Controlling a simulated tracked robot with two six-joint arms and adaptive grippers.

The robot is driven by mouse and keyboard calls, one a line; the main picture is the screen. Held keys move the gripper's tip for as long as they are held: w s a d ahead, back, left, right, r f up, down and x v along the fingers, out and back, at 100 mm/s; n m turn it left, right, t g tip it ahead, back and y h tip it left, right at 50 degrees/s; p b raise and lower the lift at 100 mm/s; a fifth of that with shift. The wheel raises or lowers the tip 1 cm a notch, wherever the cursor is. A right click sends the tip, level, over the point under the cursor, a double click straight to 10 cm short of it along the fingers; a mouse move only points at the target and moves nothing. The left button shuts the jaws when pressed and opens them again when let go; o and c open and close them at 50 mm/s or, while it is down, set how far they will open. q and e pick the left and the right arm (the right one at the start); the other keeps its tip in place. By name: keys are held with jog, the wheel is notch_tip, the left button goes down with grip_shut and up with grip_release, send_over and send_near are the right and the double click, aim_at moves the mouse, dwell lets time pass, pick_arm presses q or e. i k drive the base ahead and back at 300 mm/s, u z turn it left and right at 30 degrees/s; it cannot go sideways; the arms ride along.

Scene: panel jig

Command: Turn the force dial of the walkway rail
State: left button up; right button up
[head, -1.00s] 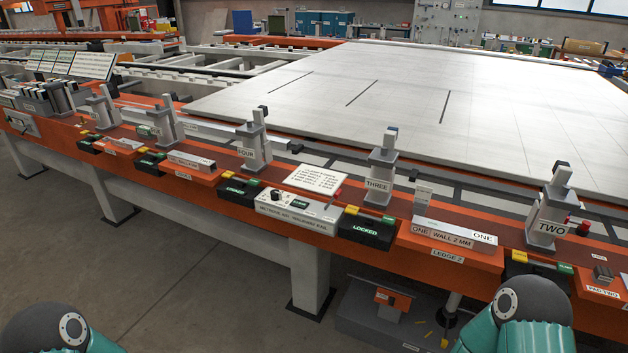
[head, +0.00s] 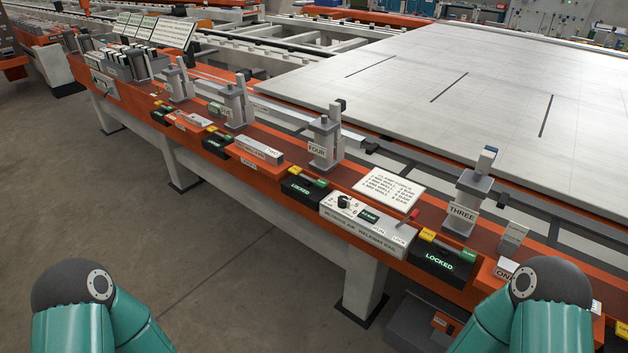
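The force dial (head: 344,202) is a small black knob on top of a light grey control box (head: 368,227) on the orange walkway rail (head: 285,183). Numbers stand around the knob, but its exact setting is too small to tell. A small dark display with green characters (head: 370,216) sits right of the dial. A red-tipped lever (head: 409,218) stands at the box's right end, by the word LOCK. Both my teal arms show at the bottom of the head view, well short of the box. Neither gripper is in view.
Black boxes with green LOCKED text stand left (head: 306,188) and right (head: 443,259) of the control box. A printed sign (head: 389,187) is behind it. Clamps FOUR (head: 325,143) and THREE (head: 466,202) rise behind. The floor in front at left is clear.

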aim_at(343, 202)
jog(key=u, duration=0.3)
jog(key=i, duration=1.05)
jog(key=u, duration=0.1)
